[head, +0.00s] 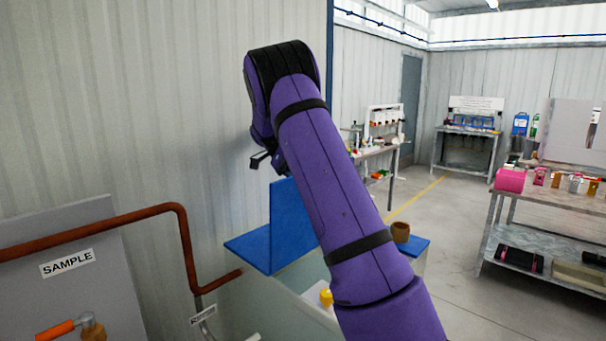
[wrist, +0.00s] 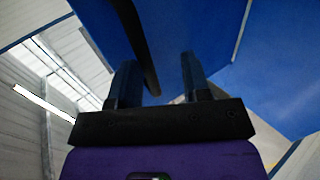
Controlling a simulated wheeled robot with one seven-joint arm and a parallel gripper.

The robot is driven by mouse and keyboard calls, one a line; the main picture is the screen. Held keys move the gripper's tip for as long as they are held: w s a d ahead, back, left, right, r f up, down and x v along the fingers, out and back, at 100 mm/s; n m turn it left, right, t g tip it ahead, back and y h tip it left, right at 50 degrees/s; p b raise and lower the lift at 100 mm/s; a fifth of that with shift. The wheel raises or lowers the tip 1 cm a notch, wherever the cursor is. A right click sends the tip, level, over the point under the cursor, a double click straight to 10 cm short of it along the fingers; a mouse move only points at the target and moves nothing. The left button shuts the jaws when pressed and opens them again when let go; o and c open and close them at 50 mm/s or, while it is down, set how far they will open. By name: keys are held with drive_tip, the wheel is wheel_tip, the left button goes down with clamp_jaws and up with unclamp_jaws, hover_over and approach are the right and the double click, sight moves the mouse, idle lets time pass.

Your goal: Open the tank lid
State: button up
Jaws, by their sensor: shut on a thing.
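The blue tank lid (head: 288,225) stands raised, about upright, above the pale tank (head: 262,300) in the head view. Flat blue top (head: 246,250) lies left of it. My gripper (head: 266,162) is at the lid's upper left edge, partly hidden by my purple arm. In the wrist view, the blue lid (wrist: 230,105) fills much of the picture. A dark curved handle (wrist: 137,40) runs down between the two fingers of my gripper (wrist: 160,75), which is shut on it. My arm hides the lid's right side.
A brown pot (head: 400,232) stands on blue top to the right. A yellow-topped item (head: 326,298) shows at the tank. A brown pipe (head: 120,221) and a SAMPLE panel (head: 40,250) are at left. The wall is close behind; open floor (head: 430,235) lies right.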

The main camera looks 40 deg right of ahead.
drive_tip(key=shift+w+a+f, duration=0.1)
drive_tip(key=shift+a+f, duration=0.05)
drive_tip(key=shift+f, duration=0.45)
drive_tip(key=o, duration=0.7)
drive_tip(key=shift+o, duration=0.3)
drive_tip(key=shift+w+f, duration=0.1)
drive_tip(key=shift+r, duration=0.3)
drive_tip(key=s+a+r, duration=0.1)
drive_tip(key=s+a, duration=0.1)
drive_tip(key=s, duration=0.3)
drive_tip(key=s+a+r, duration=0.2)
drive_tip(key=s, duration=0.3)
drive_tip(key=s+a+r, duration=0.1)
drive_tip(key=s+a, duration=0.1)
drive_tip(key=s, duration=0.2)
drive_tip(key=shift+s+a+r, duration=0.15)
drive_tip(key=shift+s+r, duration=0.25)
